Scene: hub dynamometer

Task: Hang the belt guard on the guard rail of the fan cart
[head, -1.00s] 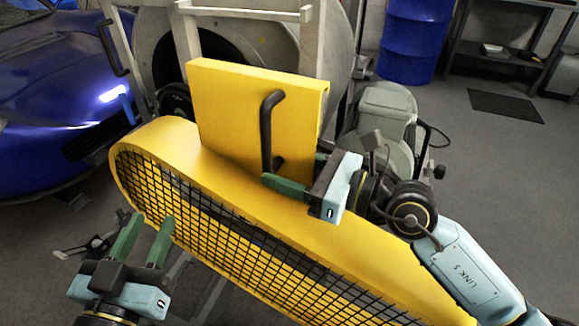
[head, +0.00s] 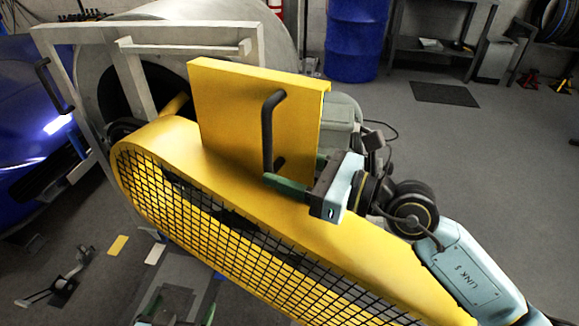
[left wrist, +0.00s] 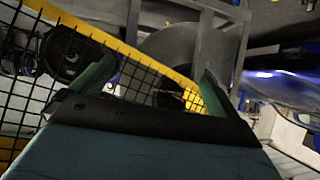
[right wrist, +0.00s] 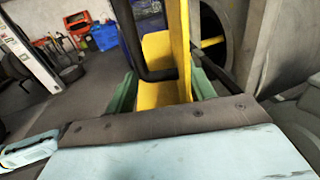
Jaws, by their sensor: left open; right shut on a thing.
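The yellow belt guard (head: 215,190) has a black mesh front, and a yellow plate with a black handle (head: 267,130) stands up from it. My right gripper (head: 290,183) is shut on the handle and holds the guard tilted, its far end up-left. In the right wrist view the handle (right wrist: 158,75) crosses between the fingers. The pale grey guard rail (head: 185,47) of the fan cart is behind and left of the plate; I see no clear contact. My left gripper (head: 180,308) is open and empty at the bottom edge, below the guard; the mesh (left wrist: 25,60) is close in the left wrist view.
The fan cart's large grey drum (head: 225,35) is behind the rail. A blue car (head: 30,120) stands at the left. A blue barrel (head: 353,40), a dark mat (head: 445,94) and a shelf (head: 435,45) are at the back.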

